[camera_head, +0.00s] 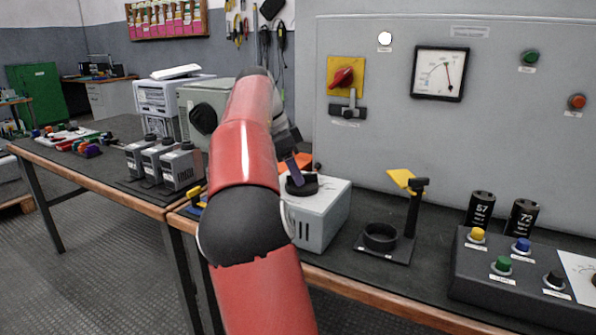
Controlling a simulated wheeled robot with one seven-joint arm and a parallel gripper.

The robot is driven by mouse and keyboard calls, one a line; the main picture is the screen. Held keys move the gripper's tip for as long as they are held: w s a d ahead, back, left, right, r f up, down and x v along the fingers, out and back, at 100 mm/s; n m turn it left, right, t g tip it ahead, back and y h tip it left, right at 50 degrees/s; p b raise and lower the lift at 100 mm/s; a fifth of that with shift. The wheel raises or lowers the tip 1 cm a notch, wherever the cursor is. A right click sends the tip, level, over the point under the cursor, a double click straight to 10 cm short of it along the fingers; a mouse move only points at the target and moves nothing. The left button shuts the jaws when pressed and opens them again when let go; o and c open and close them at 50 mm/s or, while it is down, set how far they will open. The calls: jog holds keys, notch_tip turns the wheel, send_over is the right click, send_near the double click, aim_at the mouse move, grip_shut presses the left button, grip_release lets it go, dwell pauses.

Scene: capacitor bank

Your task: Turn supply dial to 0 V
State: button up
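A light grey box (320,222) stands on the bench just right of my arm. A black round dial (302,187) sits on its top, with a dark purple piece (292,170) standing at it; I cannot tell whether this is part of the dial. Another black round knob (203,118) is on the front of a grey-green box (212,97) left of my arm. No label shows which is the supply dial, and no voltage scale is readable on either. My red and black arm reaches up across the middle. Its far end bends down behind it, so my gripper's fingers cannot be made out.
A cabinet panel behind has a red rotary switch (342,77), a needle meter (440,74) and lamps. A black stand with a yellow flag (402,180), two black capacitors and a button console (520,275) stand right. Three small grey units (160,163) stand left.

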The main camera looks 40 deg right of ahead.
aim_at(306, 186)
jog(key=shift+c, duration=0.4)
grip_shut()
jog(key=n, duration=0.2)
jog(key=n+t+b, duration=0.1)
jog(key=n, duration=0.1)
jog(key=shift+s+a+t, duration=0.1)
jog(key=shift+s+t, duration=0.2)
jog(key=shift+s, duration=0.05)
jog(key=n+t, duration=0.1)
jog(key=n, duration=0.2)
jog(key=s+n+t, duration=0.1)
jog(key=n, duration=0.1)
jog(key=shift+r+n, duration=0.1)
jog(key=shift+n, duration=0.3)
jog(key=n, duration=0.2)
jog(key=n+t, duration=0.1)
jog(key=n, duration=0.1)
jog(key=d+n+t+y+p, duration=0.1)
jog(key=n, duration=0.1)
jog(key=shift+s, duration=0.35)
jog(key=n, duration=0.2)
jog(key=n+y, duration=0.1)
jog(key=n, duration=0.1)
jog(key=n+t+y, duration=0.1)
jog(key=n, duration=0.1)
jog(key=shift+s+d, duration=0.1)
jog(key=shift+d, duration=0.25)
